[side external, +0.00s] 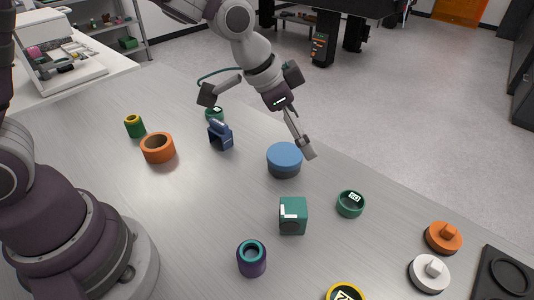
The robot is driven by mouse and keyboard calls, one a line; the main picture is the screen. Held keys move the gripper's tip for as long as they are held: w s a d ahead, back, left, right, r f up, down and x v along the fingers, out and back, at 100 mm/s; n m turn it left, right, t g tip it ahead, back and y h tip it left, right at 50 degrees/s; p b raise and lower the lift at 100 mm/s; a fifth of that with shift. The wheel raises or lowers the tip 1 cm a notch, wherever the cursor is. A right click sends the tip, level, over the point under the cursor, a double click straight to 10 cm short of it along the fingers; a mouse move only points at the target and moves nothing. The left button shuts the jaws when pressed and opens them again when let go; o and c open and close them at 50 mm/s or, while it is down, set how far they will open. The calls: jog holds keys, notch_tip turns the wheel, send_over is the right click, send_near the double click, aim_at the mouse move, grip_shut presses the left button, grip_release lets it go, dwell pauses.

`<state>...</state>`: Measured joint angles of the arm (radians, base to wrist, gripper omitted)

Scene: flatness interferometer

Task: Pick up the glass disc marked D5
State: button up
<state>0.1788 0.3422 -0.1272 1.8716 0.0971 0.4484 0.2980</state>
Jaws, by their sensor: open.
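I cannot tell which piece is the glass disc marked D5; the marks are too small to read. A round green-rimmed piece (350,204) with a white label lies right of centre on the table. A similar green piece (214,114) stands farther back, partly hidden behind a dark blue block. A yellow-rimmed round piece (344,292) with a dark face and a mark is cut off by the bottom edge. My gripper (304,147) is open and points down above the table, beside a blue-topped cylinder in the picture. I see nothing held in it.
The blue-topped cylinder (284,159), a green block (293,216) and a purple cup (251,258) stand mid-table. An orange ring (158,148), a green-yellow tube (135,126) and the dark blue block (220,135) are left. Orange (443,238) and white (429,274) knobbed discs and a black tray (485,281) are right.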

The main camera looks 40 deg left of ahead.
jog(key=m+h, duration=0.1)
jog(key=m, duration=0.1)
send_over(351, 200)
jog(key=s+a, duration=0.3)
jog(key=shift+g, duration=0.3)
notch_tip(351, 200, down, 9)
jog(key=shift+w+d+f, duration=0.1)
jog(key=shift+w+d, duration=0.05)
jog(key=x, duration=0.6)
jog(key=shift+w+d, duration=0.2)
jog(key=shift+d, duration=0.1)
jog(key=shift+r, duration=0.2)
jog(key=shift+c, duration=0.3)
jog(key=c, duration=1.2)
